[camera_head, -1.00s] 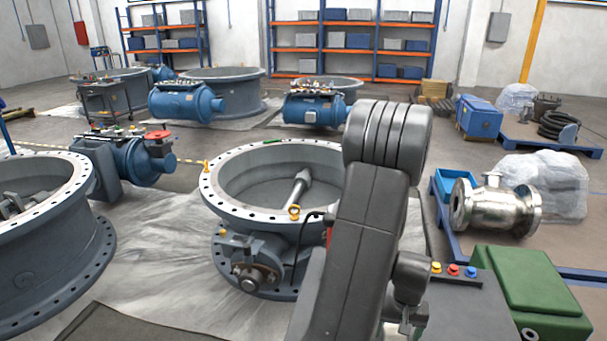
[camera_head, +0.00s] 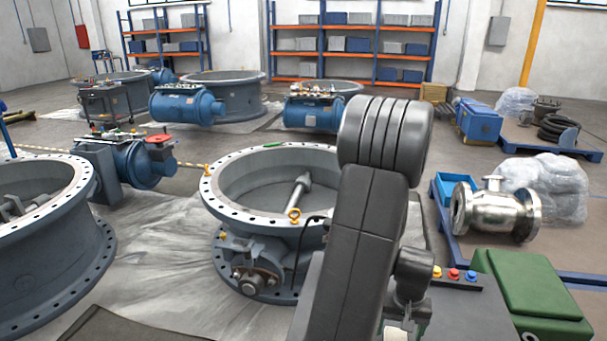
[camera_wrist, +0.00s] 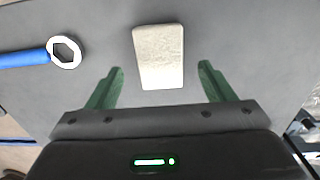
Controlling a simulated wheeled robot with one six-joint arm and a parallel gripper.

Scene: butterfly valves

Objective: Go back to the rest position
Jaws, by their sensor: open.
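My gripper (camera_wrist: 161,86) shows in the wrist view with its two green fingers spread wide apart. It is open and nothing is between the fingers that touches them. Below it is a grey flat surface (camera_wrist: 225,45) with a pale rectangular block (camera_wrist: 159,57) on it, in line with the gap between the fingers. I cannot tell the height of the fingers above the block.
A blue-handled ring wrench (camera_wrist: 62,52) lies at the left of the grey surface. A large butterfly valve (camera_head: 225,205) stands just left of my arm, another valve body (camera_head: 40,240) farther left. A green case (camera_head: 530,290) and a steel valve (camera_head: 495,208) are at the right.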

